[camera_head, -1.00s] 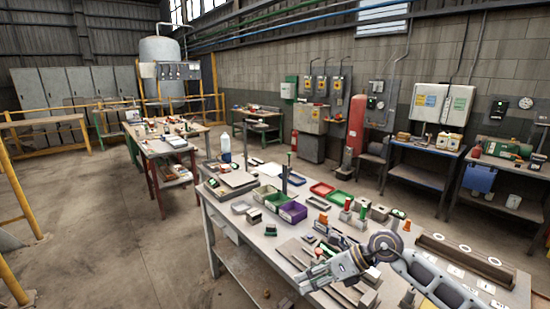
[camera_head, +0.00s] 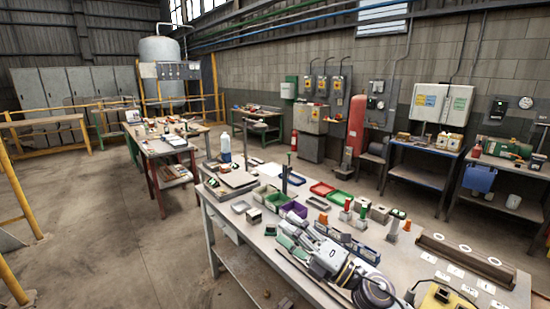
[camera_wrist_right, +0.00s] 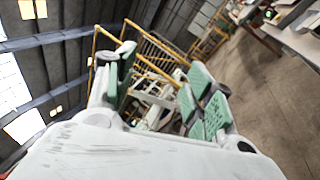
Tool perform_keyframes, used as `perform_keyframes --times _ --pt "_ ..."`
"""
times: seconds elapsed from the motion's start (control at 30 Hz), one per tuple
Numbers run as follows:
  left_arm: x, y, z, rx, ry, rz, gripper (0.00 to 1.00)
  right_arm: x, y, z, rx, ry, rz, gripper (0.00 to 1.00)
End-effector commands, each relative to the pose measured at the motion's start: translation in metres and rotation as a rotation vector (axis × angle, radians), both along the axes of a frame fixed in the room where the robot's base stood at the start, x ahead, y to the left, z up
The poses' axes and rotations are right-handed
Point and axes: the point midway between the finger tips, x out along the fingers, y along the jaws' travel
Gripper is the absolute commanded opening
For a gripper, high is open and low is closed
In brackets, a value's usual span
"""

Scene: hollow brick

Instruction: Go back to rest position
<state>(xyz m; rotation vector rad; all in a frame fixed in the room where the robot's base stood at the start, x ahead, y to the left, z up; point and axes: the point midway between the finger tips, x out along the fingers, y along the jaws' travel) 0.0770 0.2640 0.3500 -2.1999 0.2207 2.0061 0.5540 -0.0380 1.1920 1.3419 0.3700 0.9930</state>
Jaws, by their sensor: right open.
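My right gripper (camera_head: 292,240) is over the near workbench (camera_head: 236,230) in the head view, with its arm coming in from the lower right. In the right wrist view, its two fingers with green pads are spread apart and nothing is between them (camera_wrist_right: 158,88). The gripper and forearm hide part of the bench top. My left gripper is not in the head view.
A purple bin (camera_head: 294,209), a red tray (camera_head: 321,188) and a green tray (camera_head: 341,198) lie on the bench. A long brown channel (camera_head: 465,258) lies at its right. A bottle (camera_head: 226,147) stands behind. Open floor (camera_head: 120,235) lies to the left.

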Motion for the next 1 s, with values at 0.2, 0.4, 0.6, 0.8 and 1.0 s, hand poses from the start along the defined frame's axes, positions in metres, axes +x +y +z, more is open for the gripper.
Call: perform_keyframes --times 0.2,0.4,0.6,0.8,1.0 --pt "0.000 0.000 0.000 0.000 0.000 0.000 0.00 0.013 -0.031 0.004 0.213 0.143 -0.146 0.53" --pt "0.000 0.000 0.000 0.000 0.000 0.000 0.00 0.024 -0.065 -0.007 0.391 0.293 -0.286 0.53" --pt "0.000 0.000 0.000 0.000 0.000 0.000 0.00 0.028 -0.100 -0.033 0.549 0.460 -0.428 0.53" --pt "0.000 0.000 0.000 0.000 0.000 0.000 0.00 0.024 -0.134 -0.070 0.689 0.642 -0.574 0.53" --pt "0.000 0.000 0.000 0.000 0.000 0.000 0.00 0.008 -0.161 -0.117 0.805 0.839 -0.719 0.53"
